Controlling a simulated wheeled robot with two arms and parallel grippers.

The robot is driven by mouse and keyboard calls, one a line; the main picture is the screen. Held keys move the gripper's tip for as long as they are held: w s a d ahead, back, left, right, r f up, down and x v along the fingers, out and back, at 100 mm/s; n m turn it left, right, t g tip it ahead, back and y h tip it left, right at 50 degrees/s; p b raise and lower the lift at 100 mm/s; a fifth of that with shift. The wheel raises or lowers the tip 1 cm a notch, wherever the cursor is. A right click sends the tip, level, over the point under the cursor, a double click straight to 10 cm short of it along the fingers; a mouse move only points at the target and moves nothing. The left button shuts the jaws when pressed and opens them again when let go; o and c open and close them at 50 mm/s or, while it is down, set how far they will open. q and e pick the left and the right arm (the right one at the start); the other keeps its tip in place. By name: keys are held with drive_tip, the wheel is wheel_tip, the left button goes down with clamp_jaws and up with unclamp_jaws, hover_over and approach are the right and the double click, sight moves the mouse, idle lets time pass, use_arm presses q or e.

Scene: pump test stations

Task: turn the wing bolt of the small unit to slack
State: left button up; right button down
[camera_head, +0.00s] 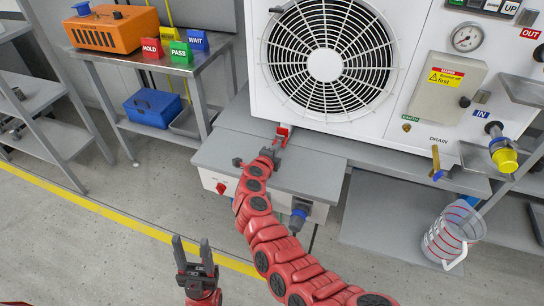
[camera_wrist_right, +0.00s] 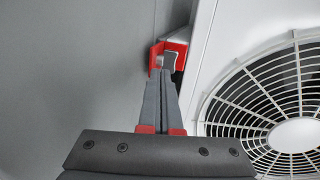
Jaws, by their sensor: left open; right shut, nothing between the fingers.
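My right gripper (camera_head: 281,138) reaches over a grey-topped low box (camera_head: 310,172) to a small red fitting (camera_head: 284,130) at the foot of the large white fan unit (camera_head: 423,30). In the right wrist view its fingers (camera_wrist_right: 167,68) are shut and empty, with tips at the red fitting (camera_wrist_right: 157,52), which has a grey-white part inside. Whether they touch is unclear. I cannot tell whether this fitting is the wing bolt. A dark knob-like part (camera_head: 237,161) shows at the box's left edge. My left gripper (camera_head: 193,245) is open and empty above the floor.
The low box has a red knob (camera_head: 221,187) and a blue connector (camera_head: 299,216) in front. A bench with an orange device (camera_head: 117,30) stands at back left. A measuring jug (camera_head: 453,235) is at right. Floor around my left gripper is clear.

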drive_tip(key=shift+w+d+r+b, duration=0.1)
drive_tip(key=shift+w+d+b, duration=0.1)
drive_tip(key=shift+w, duration=0.3)
drive_tip(key=shift+w+d+r+b, duration=0.1)
drive_tip(key=shift+w+d, duration=0.05)
drive_tip(key=shift+w, duration=0.35)
